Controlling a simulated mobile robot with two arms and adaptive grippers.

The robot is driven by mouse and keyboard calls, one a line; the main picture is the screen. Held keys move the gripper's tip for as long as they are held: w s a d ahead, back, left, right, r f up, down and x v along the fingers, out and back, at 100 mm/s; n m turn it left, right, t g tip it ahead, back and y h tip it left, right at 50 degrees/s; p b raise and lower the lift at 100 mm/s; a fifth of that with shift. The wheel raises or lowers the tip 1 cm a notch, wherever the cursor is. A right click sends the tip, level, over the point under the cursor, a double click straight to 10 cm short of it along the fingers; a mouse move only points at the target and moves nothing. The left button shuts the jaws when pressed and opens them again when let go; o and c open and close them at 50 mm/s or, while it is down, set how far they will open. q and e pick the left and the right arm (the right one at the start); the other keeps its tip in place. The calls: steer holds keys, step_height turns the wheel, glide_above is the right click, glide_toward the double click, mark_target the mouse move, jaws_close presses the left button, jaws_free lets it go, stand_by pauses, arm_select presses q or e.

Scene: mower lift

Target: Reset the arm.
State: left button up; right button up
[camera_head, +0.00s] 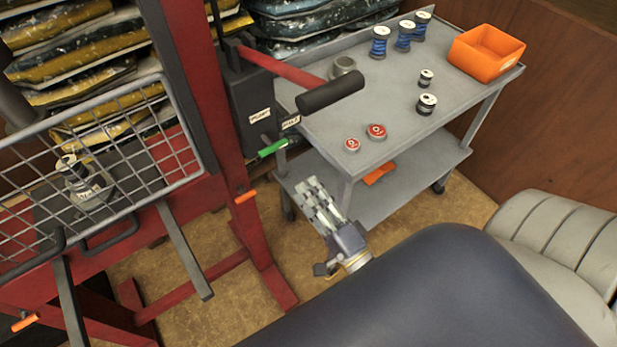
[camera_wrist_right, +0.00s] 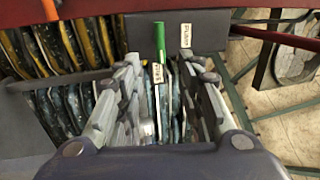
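My right gripper (camera_head: 316,187) is open and empty in the head view, low in front of the grey cart and below the lift's black box (camera_head: 243,103). In the right wrist view its two fingers (camera_wrist_right: 166,75) stand apart, with the green lever (camera_wrist_right: 160,42) showing beyond the gap between them. The green lever (camera_head: 272,149) sticks out at the bottom of the black box, apart from the gripper. A red pump arm with a black grip (camera_head: 330,92) reaches out from the box over the cart. My left gripper is not in view.
The grey cart (camera_head: 395,118) carries blue spools (camera_head: 403,36), small jars (camera_head: 427,103), red-topped tins (camera_head: 376,131) and an orange bin (camera_head: 486,52). The red lift frame (camera_head: 205,80) with a wire mesh platform (camera_head: 110,165) stands left. Stacked bags (camera_head: 300,25) fill the back.

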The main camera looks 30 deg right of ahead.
steer(key=s+f+n+g, duration=0.3)
steer(key=f+n, duration=0.1)
steer(key=f, duration=0.7)
steer(key=s+f+n+g, duration=0.2)
steer(key=f+n+g, duration=0.2)
steer(key=f, duration=0.8)
steer(key=s+f+n+g, duration=0.3)
steer(key=f+n, duration=0.1)
steer(key=f, duration=0.7)
steer(key=s+f+n+g+h, duration=0.1)
steer(key=s+f+n+g, duration=0.2)
steer(key=s+f, duration=0.5)
steer(key=s+d+f+n+g, duration=0.1)
steer(key=s+f+n+g, duration=0.3)
steer(key=s, duration=1.1)
step_height(320, 180, down, 4)
steer(key=shift+s+d+f+g+h, duration=0.15)
steer(key=shift+s+d+g+h, duration=0.2)
steer(key=shift+g, duration=0.75)
steer(key=shift+w+a, duration=0.1)
steer(key=shift+w, duration=0.05)
